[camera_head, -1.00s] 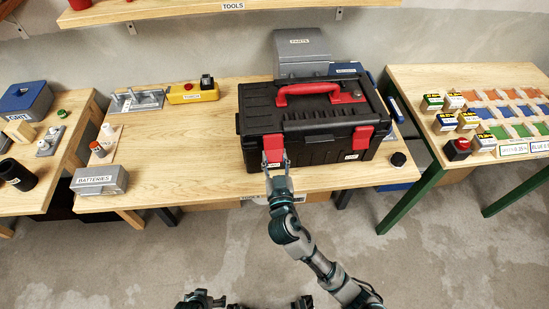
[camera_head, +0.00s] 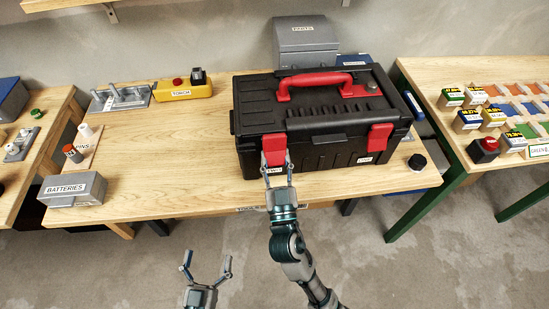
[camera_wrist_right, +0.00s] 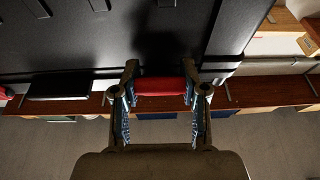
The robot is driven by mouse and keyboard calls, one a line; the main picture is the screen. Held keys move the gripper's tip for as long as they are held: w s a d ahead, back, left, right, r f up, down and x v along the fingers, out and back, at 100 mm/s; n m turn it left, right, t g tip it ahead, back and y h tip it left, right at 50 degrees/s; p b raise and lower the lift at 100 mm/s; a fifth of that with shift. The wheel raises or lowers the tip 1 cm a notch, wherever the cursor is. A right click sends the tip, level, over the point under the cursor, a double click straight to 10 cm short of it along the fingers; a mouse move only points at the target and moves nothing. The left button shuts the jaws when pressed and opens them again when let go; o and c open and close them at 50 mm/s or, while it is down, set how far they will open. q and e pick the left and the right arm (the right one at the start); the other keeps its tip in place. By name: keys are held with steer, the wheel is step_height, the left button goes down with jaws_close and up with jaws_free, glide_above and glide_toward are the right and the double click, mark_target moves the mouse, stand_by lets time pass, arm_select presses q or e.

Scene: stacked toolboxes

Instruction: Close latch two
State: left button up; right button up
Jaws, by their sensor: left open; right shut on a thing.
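A black toolbox (camera_head: 320,110) with a red handle (camera_head: 318,80) stands on the wooden workbench, lid down. Two red latches are on its front: the left latch (camera_head: 273,148) and the right latch (camera_head: 379,137). The labels under them are too small to read surely. My right gripper (camera_head: 277,169) is at the left latch, shut on its lower end. In the right wrist view the red latch (camera_wrist_right: 160,86) lies between the two fingers, which partly cover its ends. My left gripper (camera_head: 207,262) is open and empty, in front of the bench, away from the toolbox.
A batteries box (camera_head: 73,190) and a yellow torch box (camera_head: 183,90) stand left on the bench. A black knob (camera_head: 417,162) is right of the toolbox. A grey parts bin (camera_head: 302,45) stands behind. The bench left of the toolbox is mostly clear.

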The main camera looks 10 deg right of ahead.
arm_select(q)
steer(key=shift+s+r+t+h, duration=0.15)
steer(key=shift+r+t, duration=0.3)
steer(key=shift+r, duration=0.1)
steer(key=shift+s+r+t+h, duration=0.15)
steer(key=shift+r+t, duration=0.3)
steer(key=shift+r, duration=0.1)
arm_select(e)
steer(key=o, duration=1.1)
steer(key=shift+o, duration=0.2)
steer(key=shift+s+f, duration=0.15)
steer(key=shift+s, duration=0.05)
steer(key=v, duration=1.1)
steer(key=shift+s+f, duration=0.2)
